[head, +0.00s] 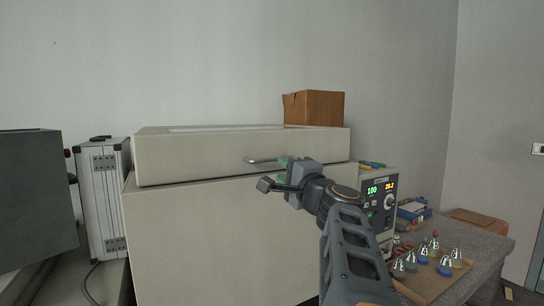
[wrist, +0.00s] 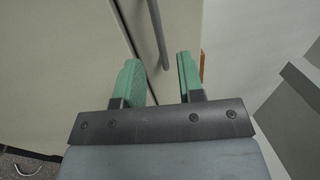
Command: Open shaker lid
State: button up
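The shaker is a large beige box (head: 215,240) in the head view. Its lid (head: 190,158) lies level on top and looks closed, with a dark seam below it. A grey bar handle (head: 262,161) sits on the lid's front. My gripper (head: 284,163) is at the handle's right end, partly hidden by its own wrist. In the wrist view my gripper (wrist: 159,63) is open, with green finger pads apart. The handle (wrist: 157,30) runs down to between the fingers in that picture, touching neither pad visibly. How deep it sits between them I cannot tell.
A control panel (head: 377,203) with lit displays is right of my wrist. Several capped flasks (head: 444,267) stand on the bench at the lower right. A cardboard box (head: 318,107) is behind the lid's right end. A silver case (head: 104,200) stands at the left.

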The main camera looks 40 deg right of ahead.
aim_at(271, 160)
jog(key=p+x, duration=0.2)
jog(key=x, duration=0.5)
jog(key=shift+w, duration=0.25)
grip_shut()
dwell(0.3)
